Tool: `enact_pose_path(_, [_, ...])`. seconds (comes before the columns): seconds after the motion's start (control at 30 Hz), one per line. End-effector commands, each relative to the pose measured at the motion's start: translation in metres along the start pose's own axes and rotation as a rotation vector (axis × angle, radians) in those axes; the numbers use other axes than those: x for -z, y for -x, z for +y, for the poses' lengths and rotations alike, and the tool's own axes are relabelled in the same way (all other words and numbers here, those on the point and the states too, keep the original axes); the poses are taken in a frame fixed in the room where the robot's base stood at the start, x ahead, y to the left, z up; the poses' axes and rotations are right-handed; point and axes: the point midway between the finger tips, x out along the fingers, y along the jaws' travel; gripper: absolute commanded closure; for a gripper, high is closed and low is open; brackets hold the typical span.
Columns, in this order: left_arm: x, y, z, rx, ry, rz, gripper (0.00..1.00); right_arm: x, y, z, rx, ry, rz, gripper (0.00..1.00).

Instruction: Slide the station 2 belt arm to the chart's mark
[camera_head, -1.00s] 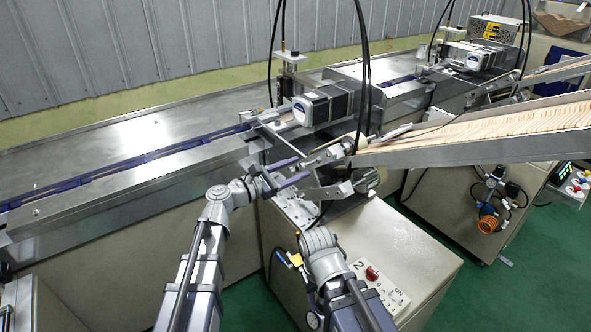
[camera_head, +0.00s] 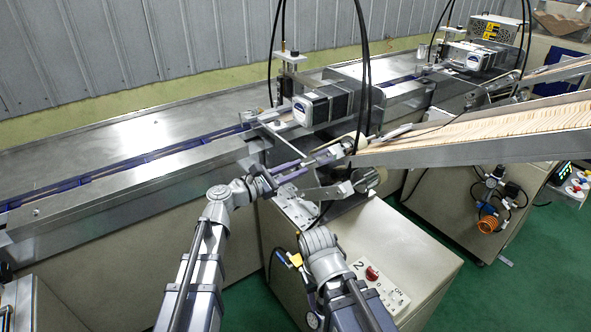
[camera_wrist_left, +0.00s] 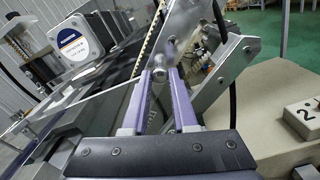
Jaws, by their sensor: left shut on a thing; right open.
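The station 2 cabinet (camera_head: 385,245) stands at lower centre, marked with a 2. Metal brackets and a bar of its belt arm (camera_head: 322,192) lie beside the belt; their outline is partly hidden by my gripper. My left gripper (camera_head: 322,157) reaches in with both purple fingers drawn together at this mechanism. In the left wrist view the fingertips (camera_wrist_left: 163,76) close on a small silver knob-like part, beside a slanted metal plate (camera_wrist_left: 206,45). I cannot clearly trace how that part joins the arm. My right arm is folded at bottom centre; its fingers are hidden. I see no chart.
A motor block (camera_head: 322,105) stands on the conveyor behind the gripper. A long chute of wooden sticks (camera_head: 480,128) slopes in from the right. Black cables hang above. A switch panel (camera_head: 380,285) lies on the cabinet top.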

Motion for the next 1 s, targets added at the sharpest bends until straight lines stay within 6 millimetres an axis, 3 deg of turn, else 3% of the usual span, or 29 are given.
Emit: enact_pose_path(1.0, [0.0051, -0.0003, 0.0017, 0.0, 0.0, 0.0, 1.0, 0.0003, -0.0043, -0.0004, 0.0, 0.0, 0.0, 0.5])
